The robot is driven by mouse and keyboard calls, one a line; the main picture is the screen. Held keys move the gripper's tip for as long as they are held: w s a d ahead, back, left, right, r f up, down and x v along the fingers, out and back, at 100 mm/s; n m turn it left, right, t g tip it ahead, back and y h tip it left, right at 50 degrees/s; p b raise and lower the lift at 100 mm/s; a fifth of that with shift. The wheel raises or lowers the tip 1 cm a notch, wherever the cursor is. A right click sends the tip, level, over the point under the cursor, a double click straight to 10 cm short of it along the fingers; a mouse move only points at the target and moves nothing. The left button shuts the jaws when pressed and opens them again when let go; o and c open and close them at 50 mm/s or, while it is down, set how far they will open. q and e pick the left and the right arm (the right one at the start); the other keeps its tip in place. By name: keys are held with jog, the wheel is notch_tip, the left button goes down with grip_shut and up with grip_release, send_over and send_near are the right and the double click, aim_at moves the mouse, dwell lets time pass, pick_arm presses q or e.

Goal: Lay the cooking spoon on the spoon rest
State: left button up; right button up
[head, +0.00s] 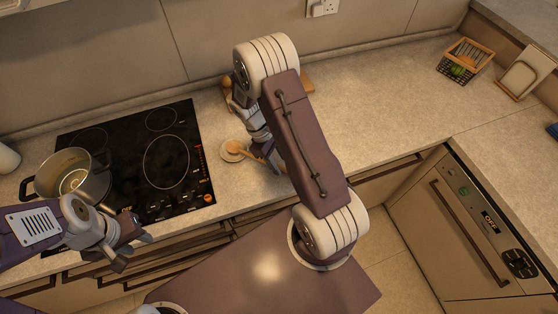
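The wooden cooking spoon (236,147) shows right of the cooktop, its bowl over a small round pale disc, which looks like the spoon rest (228,156). I cannot tell whether the spoon touches the rest. Its handle runs right to my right gripper (270,158), which points down at the counter. My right arm hides part of that gripper, so I cannot tell whether its fingers are closed on the handle. My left gripper (133,250) is open and empty in front of the cooktop, near the counter's front edge.
A metal pot (72,178) stands on the left of the black cooktop (140,135). A wooden board (307,85) and a small item lie behind my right arm. The counter (385,105) between is clear.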

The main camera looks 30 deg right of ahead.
jog(key=b+v, duration=0.1)
jog(key=v, duration=0.8)
jog(key=shift+a, duration=0.1)
